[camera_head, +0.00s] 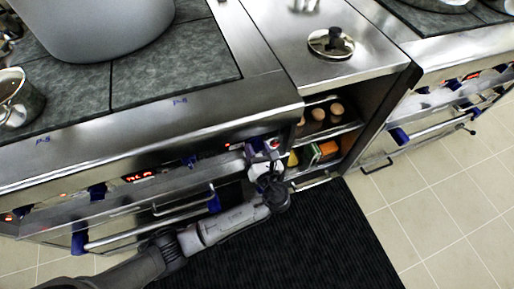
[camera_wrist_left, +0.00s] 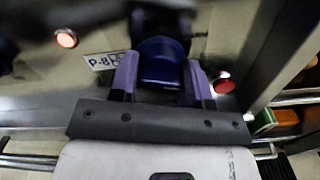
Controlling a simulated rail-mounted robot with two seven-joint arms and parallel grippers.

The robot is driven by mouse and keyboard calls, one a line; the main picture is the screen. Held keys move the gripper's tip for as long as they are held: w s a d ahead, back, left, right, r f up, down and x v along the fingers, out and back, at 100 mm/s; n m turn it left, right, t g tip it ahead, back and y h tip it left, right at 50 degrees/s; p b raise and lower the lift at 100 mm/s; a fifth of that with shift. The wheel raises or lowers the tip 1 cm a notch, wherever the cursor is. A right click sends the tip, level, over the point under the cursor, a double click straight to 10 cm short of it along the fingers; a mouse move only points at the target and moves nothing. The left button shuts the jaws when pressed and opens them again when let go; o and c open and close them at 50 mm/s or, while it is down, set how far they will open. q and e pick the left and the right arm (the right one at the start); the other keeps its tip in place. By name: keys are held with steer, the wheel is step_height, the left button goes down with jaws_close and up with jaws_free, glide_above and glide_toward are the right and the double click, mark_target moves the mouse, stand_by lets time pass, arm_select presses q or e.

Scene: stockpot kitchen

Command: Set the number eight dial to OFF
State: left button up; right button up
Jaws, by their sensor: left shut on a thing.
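The number eight dial (camera_wrist_left: 161,58) is a dark blue knob on the stove's front panel, beside a white label (camera_wrist_left: 103,60) reading P-8 in the left wrist view. My left gripper (camera_wrist_left: 163,78) has its two purple fingers on either side of the knob, shut on it. In the head view my left gripper (camera_head: 262,150) is at the right end of the stove front, where it hides most of the dial. Which setting the dial points to cannot be made out. My right gripper is in neither view.
Red lights (camera_wrist_left: 66,38) glow on the panel, with another right of the dial (camera_wrist_left: 223,82). A large grey pot (camera_head: 95,25) stands on the stove. An oven handle (camera_head: 150,226) runs below the panel.

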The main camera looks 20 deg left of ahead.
arm_select(q)
steer(key=shift+r+n+p, duration=0.2)
steer(key=shift+n+p, duration=0.7)
steer(key=shift+p, duration=0.1)
steer(key=shift+n+p, duration=0.6)
steer(key=shift+n, duration=0.3)
steer(key=n+p, duration=0.1)
steer(key=n, duration=0.1)
steer(key=shift+f+n, duration=0.1)
steer(key=shift+n, duration=0.2)
steer(key=n, duration=0.2)
steer(key=shift+n, duration=0.4)
steer(key=n, duration=0.3)
steer(key=shift+f+n, duration=0.15)
steer(key=shift+n, duration=0.15)
steer(key=n+b, duration=0.1)
steer(key=n, duration=0.1)
steer(key=shift+n, duration=0.4)
steer(key=n+b, duration=0.2)
steer(key=n, duration=0.2)
steer(key=shift+n+b, duration=0.65)
steer(key=shift+n, duration=0.55)
